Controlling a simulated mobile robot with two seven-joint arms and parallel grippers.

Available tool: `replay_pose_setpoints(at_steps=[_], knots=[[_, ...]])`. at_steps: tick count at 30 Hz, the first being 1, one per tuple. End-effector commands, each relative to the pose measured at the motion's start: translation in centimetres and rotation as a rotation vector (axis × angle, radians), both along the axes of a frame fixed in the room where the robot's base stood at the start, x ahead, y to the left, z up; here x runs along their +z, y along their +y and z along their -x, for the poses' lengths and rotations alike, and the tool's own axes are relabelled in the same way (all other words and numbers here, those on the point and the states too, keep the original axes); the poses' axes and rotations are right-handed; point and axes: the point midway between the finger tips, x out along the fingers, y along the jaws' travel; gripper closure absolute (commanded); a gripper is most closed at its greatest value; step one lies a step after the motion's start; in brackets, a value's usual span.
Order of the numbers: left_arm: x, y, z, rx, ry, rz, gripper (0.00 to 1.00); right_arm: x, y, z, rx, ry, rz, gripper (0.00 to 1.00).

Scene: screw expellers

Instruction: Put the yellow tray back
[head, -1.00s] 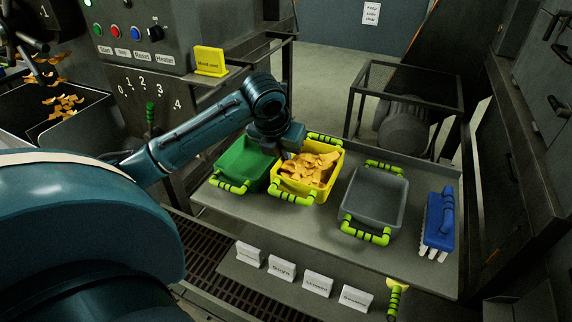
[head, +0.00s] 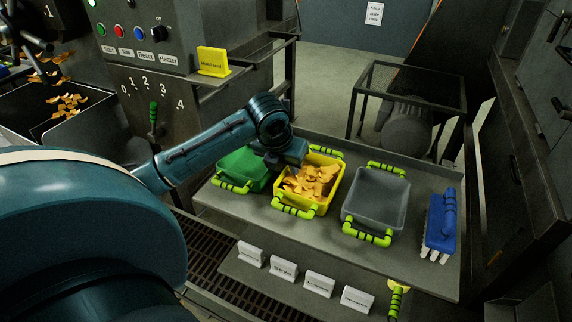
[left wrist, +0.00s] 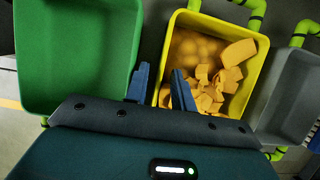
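The yellow tray (head: 308,206), full of orange-brown flakes (head: 309,180), stands on the grey table between the green tray (head: 244,170) and the grey tray (head: 376,198). It also shows in the left wrist view (left wrist: 240,112), with its flakes inside. My left gripper (head: 292,160) is at the yellow tray's left wall, beside the green tray. In the left wrist view its two blue fingers (left wrist: 160,85) are apart, one on each side of that wall, with gaps showing. The fingertips are hard to make out in the head view. My right gripper is out of view.
A blue brush (head: 440,222) lies at the table's right end. White label cards (head: 285,270) stand on the lower front ledge, by a green-handled tool (head: 396,298). A metal frame (head: 408,95) stands behind the table. The control panel (head: 145,30) is at the upper left.

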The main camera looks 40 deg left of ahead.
Motion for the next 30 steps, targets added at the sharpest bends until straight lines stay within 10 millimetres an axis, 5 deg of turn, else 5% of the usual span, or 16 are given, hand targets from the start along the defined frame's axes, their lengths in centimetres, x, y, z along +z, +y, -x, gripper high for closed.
replay_pose_setpoints(at_steps=[18,30], knots=[[9.8,-0.9,3.8,0.000,-0.005,-0.002,0.75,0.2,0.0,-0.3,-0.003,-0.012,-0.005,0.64],[11.1,-1.0,4.4,0.000,-0.001,-0.001,0.75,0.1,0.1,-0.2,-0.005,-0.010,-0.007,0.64]])
